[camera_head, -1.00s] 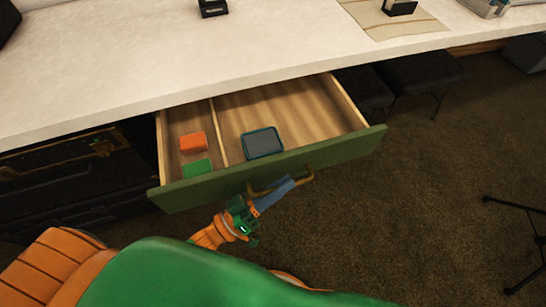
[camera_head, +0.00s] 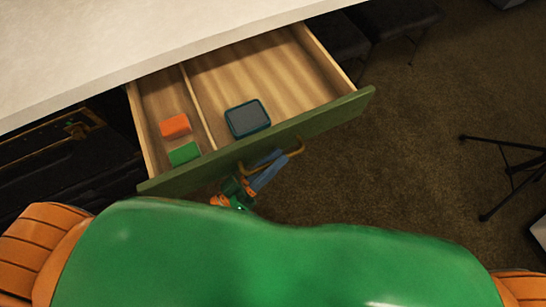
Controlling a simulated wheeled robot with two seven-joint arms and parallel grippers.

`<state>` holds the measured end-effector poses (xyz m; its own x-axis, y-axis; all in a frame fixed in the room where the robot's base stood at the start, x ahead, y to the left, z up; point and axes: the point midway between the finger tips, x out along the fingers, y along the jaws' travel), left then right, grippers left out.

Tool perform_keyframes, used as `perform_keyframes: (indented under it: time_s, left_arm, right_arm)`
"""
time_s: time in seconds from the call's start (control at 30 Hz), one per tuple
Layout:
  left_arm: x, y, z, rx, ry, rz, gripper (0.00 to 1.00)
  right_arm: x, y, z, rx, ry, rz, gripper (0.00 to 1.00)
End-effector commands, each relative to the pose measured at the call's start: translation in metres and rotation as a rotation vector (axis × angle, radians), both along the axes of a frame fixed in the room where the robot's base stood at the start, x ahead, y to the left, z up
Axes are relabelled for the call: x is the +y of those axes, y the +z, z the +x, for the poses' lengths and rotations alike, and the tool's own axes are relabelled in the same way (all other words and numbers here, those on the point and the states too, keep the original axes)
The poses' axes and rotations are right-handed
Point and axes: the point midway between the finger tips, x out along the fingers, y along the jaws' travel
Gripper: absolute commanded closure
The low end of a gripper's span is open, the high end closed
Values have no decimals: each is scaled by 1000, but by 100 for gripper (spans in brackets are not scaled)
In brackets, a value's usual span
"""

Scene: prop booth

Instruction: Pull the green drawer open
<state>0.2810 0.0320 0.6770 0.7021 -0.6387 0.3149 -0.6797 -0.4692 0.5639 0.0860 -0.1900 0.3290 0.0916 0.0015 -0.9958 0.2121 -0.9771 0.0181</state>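The green drawer (camera_head: 325,120) is pulled well out from under the white counter. Its open wooden inside faces up, with a divider making a narrow left compartment and a wide right one. A brass bar handle (camera_head: 294,153) runs along its front. My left gripper (camera_head: 270,164) is at this handle, its blue fingers on either side of the bar and closed on it. Part of the gripper and its arm is hidden behind my green body. My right gripper is not in view.
An orange block (camera_head: 175,125) and a green block (camera_head: 184,153) lie in the left compartment, a dark teal-rimmed tray (camera_head: 247,118) in the right. Black stools (camera_head: 400,20) stand behind at right. A black tripod stand (camera_head: 510,165) is on the carpet at far right.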

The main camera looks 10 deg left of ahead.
Motion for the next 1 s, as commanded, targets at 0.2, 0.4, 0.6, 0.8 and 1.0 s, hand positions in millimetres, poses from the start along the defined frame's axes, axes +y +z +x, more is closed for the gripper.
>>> perform_keyframes:
  time_s: [0.2,0.4,0.6,0.8,1.0]
  left_arm:
    - [2,-1,-2,0,0,0,73]
    - [27,-17,-30,4,-1,4,73]
    - [44,-23,-49,2,0,0,73]
    - [46,-22,-50,0,1,-1,73]
    - [46,-22,-50,0,0,0,73]
  right_arm:
    - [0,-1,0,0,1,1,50]
    - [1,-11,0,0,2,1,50]
    - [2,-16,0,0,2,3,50]
    - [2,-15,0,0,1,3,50]
    - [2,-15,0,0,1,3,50]
